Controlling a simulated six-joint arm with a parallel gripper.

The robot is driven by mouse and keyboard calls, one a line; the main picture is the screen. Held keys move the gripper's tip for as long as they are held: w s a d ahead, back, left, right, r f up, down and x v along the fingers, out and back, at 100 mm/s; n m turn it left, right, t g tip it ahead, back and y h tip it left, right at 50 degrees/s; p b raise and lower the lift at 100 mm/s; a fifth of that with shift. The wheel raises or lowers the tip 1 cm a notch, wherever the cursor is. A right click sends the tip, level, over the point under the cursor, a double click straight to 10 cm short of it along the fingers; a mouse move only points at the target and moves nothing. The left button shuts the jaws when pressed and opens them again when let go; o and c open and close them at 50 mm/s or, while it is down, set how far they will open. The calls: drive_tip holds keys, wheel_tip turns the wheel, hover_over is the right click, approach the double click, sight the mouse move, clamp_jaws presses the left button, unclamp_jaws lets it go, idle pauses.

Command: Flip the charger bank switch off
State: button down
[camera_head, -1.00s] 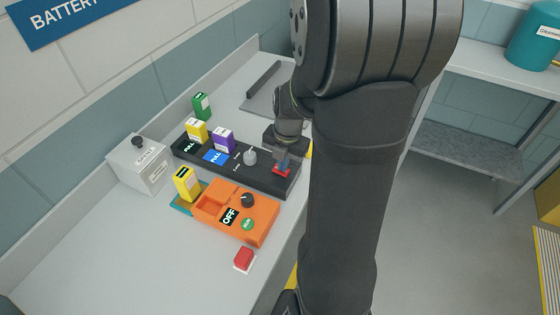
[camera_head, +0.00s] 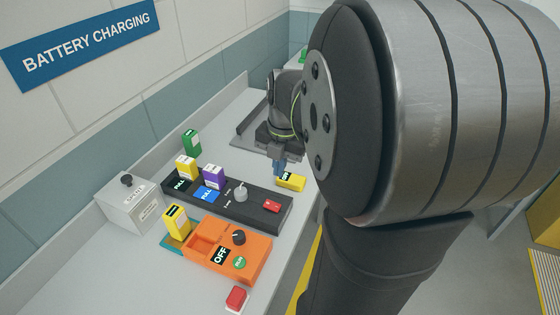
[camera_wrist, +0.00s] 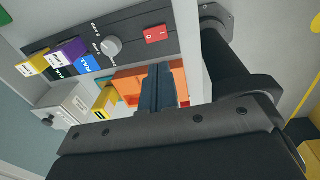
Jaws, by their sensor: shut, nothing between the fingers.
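The charger bank (camera_head: 255,211) is a long black box on the bench, also in the wrist view (camera_wrist: 75,32). Its red rocker switch (camera_head: 272,206) sits at the right end. In the wrist view the switch (camera_wrist: 157,34) shows white marks; I cannot tell which side is pressed. A grey knob (camera_head: 240,193) is beside it. My gripper (camera_head: 279,167) is shut and empty, above the bench beyond the switch and apart from it. Its closed fingers (camera_wrist: 157,78) show below the switch in the wrist view.
A yellow block (camera_head: 291,181) lies close to my gripper. Purple (camera_head: 213,176) and yellow (camera_head: 186,167) batteries stand in the bank. An orange tester (camera_head: 247,258), a red button (camera_head: 236,299) and a grey box (camera_head: 133,208) stand nearby. The bench's left front is clear.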

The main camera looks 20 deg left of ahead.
sight(269, 202)
drive_tip(key=shift+d+r, duration=0.1)
drive_tip(key=shift+r, duration=0.7)
drive_tip(key=shift+w+a, duration=0.2)
drive_tip(key=shift+a, duration=0.55)
drive_tip(key=f, duration=0.4)
drive_tip(key=a+f, duration=0.1)
drive_tip(key=f, duration=0.8)
drive_tip(key=shift+a+f, duration=0.35)
drive_tip(key=shift+f, duration=0.05)
drive_tip(key=shift+f, duration=0.1)
